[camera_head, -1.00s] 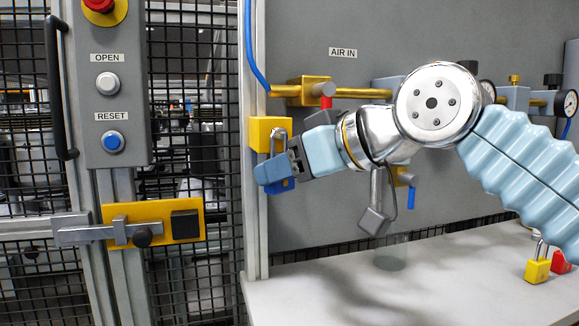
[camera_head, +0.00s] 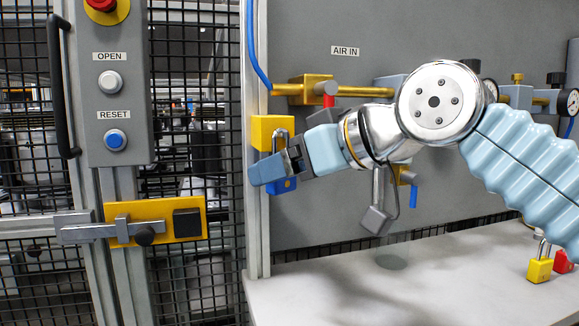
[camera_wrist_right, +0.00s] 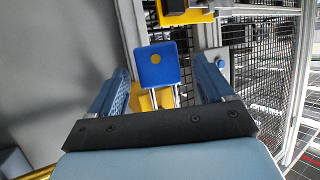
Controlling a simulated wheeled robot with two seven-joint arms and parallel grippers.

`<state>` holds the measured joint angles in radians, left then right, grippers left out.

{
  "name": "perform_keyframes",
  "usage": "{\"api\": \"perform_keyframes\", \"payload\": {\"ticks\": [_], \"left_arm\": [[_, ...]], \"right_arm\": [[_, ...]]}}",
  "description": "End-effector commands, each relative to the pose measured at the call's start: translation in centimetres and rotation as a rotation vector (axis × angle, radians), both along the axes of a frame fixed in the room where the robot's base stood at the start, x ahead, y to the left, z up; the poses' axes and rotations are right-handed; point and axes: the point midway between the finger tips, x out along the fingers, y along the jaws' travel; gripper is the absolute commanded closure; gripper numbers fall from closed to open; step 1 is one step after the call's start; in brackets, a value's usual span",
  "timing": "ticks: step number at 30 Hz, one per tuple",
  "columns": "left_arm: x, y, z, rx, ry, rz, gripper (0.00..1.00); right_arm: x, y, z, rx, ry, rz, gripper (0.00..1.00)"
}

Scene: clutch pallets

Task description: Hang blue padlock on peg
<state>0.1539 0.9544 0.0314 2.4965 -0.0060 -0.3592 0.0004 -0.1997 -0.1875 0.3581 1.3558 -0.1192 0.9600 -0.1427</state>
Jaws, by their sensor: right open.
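The blue padlock (camera_head: 284,186) is upright at the yellow bracket (camera_head: 266,132) on the post, its silver shackle up in front of the bracket. The peg itself is hidden, so I cannot tell for sure that the shackle is over it. My right gripper (camera_wrist_right: 162,74) is open around the padlock. In the right wrist view the padlock body (camera_wrist_right: 158,66) stands between the fingers with a gap on each side. In the head view the near finger covers part of the padlock. My left gripper is not in view.
A yellow padlock (camera_head: 540,270) and a red padlock (camera_head: 562,262) are on the grey table (camera_head: 330,300) at the right. Air fittings (camera_head: 310,90) run along the panel above my right arm. A yellow latch (camera_head: 150,222) and mesh fence are at the left.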

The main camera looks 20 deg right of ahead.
Motion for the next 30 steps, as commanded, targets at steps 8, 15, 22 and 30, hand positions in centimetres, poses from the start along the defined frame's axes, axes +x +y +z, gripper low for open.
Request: {"api": "perform_keyframes", "payload": {"ticks": [8, 15, 22, 30], "left_arm": [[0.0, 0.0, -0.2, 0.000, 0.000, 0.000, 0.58], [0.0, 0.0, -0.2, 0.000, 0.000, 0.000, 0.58], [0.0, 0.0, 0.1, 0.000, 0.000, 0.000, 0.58], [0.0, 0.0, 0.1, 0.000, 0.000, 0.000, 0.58]], "right_arm": [[-1.9, -1.2, 1.0, 0.002, -0.004, -0.001, 0.20], [-6.6, -4.1, 3.3, 0.001, -0.004, -0.002, 0.20], [-9.9, -6.2, 4.9, 0.001, -0.002, 0.000, 0.20], [-10.9, -6.8, 5.3, 0.000, 0.000, 0.000, 0.20]]}}
